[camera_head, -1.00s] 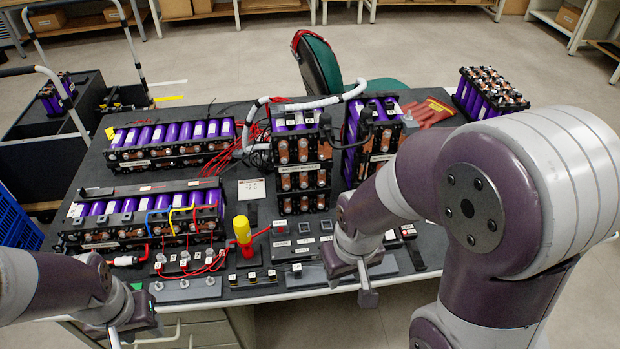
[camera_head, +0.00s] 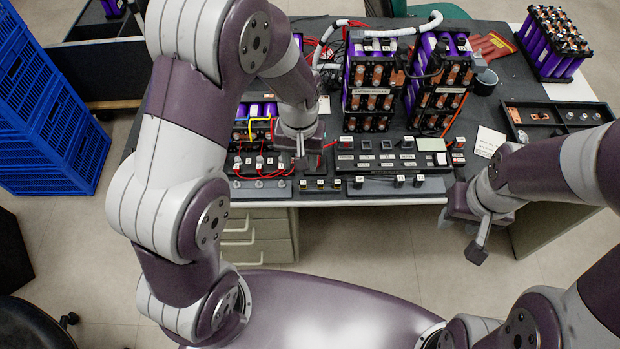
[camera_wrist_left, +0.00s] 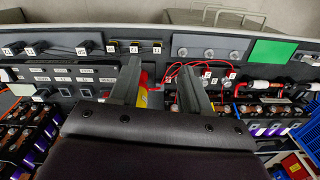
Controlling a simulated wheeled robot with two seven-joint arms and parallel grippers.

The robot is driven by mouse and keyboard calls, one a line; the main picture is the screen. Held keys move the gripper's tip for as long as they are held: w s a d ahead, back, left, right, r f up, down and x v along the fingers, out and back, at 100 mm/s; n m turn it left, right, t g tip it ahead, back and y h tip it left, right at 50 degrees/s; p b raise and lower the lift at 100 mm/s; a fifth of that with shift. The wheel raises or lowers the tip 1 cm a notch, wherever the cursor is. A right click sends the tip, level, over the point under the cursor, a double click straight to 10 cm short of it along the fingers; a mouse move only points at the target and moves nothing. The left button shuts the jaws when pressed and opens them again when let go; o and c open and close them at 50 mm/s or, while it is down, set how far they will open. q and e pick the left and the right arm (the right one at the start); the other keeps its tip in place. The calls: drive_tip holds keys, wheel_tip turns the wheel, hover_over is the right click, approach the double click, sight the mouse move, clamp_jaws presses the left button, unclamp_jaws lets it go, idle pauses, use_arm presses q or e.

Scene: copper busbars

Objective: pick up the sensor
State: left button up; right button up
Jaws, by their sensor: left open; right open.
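I cannot tell for sure which part is the sensor. Small black labelled blocks stand on a dark strip (camera_head: 321,185) and on a grey strip (camera_head: 384,187) at the table's front edge. In the left wrist view the dark strip (camera_wrist_left: 138,47) lies just beyond the fingertips. My left gripper (camera_head: 300,152) is open above the front of the table, and its spread fingers show in the left wrist view (camera_wrist_left: 160,72). A red-and-yellow thing (camera_wrist_left: 143,80) shows beside one finger, partly hidden. My right gripper (camera_head: 463,236) is open and empty, off the table's front edge.
Purple battery modules (camera_head: 372,85) stand behind the front row. A wired terminal board (camera_head: 262,163) lies left of my left gripper. A black tray (camera_head: 555,117) and another battery pack (camera_head: 552,42) are at the right. Blue crates (camera_head: 45,100) stand left of the table.

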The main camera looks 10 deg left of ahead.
sight(303, 182)
use_arm(q)
drive_tip(key=shift+n, duration=0.8)
drive_tip(key=f, duration=0.3)
drive_tip(key=w+f, duration=0.1)
drive_tip(key=f, duration=0.7)
drive_tip(key=shift+w+f, duration=0.1)
drive_tip(key=shift+w, duration=0.1)
drive_tip(key=shift+w+f, duration=0.1)
drive_tip(key=shift+f, duration=0.2)
clamp_jaws()
